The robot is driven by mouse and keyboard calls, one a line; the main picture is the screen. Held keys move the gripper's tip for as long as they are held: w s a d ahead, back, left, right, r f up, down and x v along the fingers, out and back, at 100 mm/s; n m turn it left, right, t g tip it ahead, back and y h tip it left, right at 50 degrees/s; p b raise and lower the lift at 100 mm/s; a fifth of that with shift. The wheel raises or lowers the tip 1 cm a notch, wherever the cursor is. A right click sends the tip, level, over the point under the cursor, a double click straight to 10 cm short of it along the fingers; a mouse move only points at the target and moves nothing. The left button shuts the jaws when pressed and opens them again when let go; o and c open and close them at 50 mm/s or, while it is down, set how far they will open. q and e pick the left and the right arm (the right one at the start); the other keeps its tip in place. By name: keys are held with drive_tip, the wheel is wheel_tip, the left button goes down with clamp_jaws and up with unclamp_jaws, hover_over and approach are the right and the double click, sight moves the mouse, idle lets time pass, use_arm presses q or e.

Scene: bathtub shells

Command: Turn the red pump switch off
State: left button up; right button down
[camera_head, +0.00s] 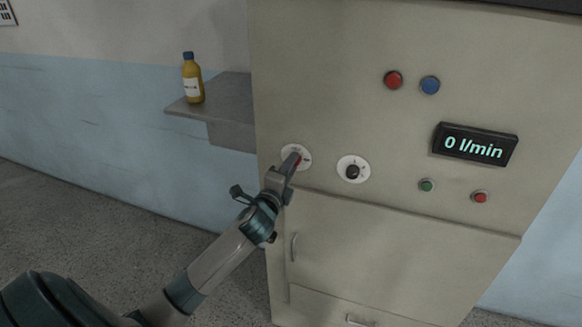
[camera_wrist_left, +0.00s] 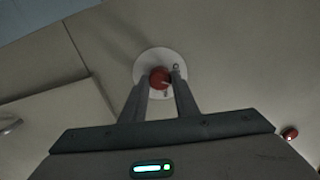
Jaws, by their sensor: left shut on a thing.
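The red pump switch (camera_head: 297,160) is a small red knob on a round white plate, on the front of a beige cabinet. In the left wrist view the red knob (camera_wrist_left: 159,77) sits between my fingertips, on its white plate (camera_wrist_left: 146,62). My left gripper (camera_head: 292,166) reaches up to it from the lower left and is shut on the knob; the fingers (camera_wrist_left: 160,88) hide part of it. The markings on the plate are too small to read surely. The display (camera_head: 475,145) reads "0 l/min". My right gripper is not in view.
A black knob on a white plate (camera_head: 353,169) is just right of the switch. Red (camera_head: 393,80) and blue (camera_head: 429,85) buttons are above, green (camera_head: 427,185) and red (camera_head: 480,197) ones below the display. A grey shelf (camera_head: 232,93) with a yellow bottle (camera_head: 192,80) is at left.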

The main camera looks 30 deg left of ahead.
use_arm(q)
drive_tip(key=n, duration=0.6)
drive_tip(key=shift+n, duration=0.3)
idle(0.4)
drive_tip(key=o, duration=1.1)
drive_tip(key=shift+c, duration=0.2)
drive_tip(key=shift+s, duration=0.1)
drive_tip(key=b+v, duration=0.6)
drive_tip(key=v, duration=1.1)
drive_tip(key=shift+s, duration=0.15)
